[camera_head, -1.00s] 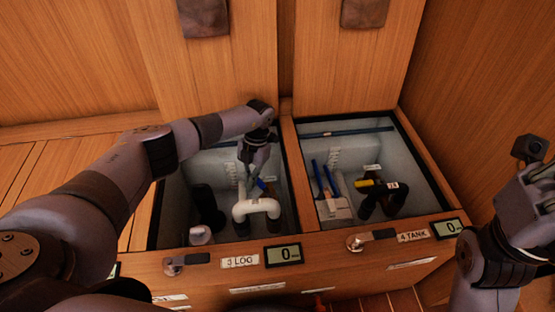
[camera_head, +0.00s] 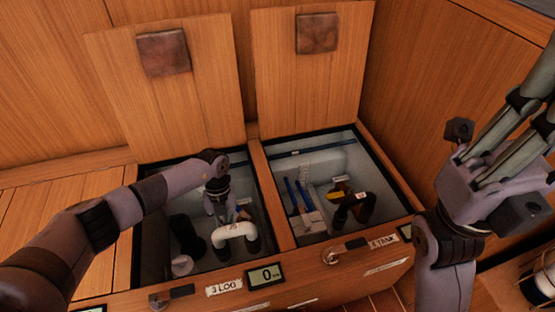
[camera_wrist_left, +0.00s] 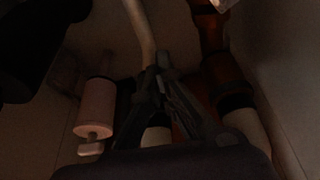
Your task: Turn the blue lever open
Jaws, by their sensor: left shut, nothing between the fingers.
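A small blue piece (camera_head: 244,202), likely the blue lever, shows just right of my left gripper, above the white bent pipe (camera_head: 236,230) in the left open bin; it is too small to tell how it is turned. My left gripper (camera_head: 225,218) points down into that bin behind the pipe, shut and empty. Its closed fingers (camera_wrist_left: 160,82) also show in the dark left wrist view, where I cannot make out the lever. I cannot tell whether the gripper touches it. My right gripper (camera_head: 535,115) is raised at the right, its fingertips cut off by the frame.
The right bin holds two long blue handles (camera_head: 297,193) and a dark pipe with a yellow handle (camera_head: 335,195). Wooden dividers and raised lids (camera_head: 310,70) bound the bins. Small latches and a display reading 0 (camera_head: 265,276) line the front edge.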

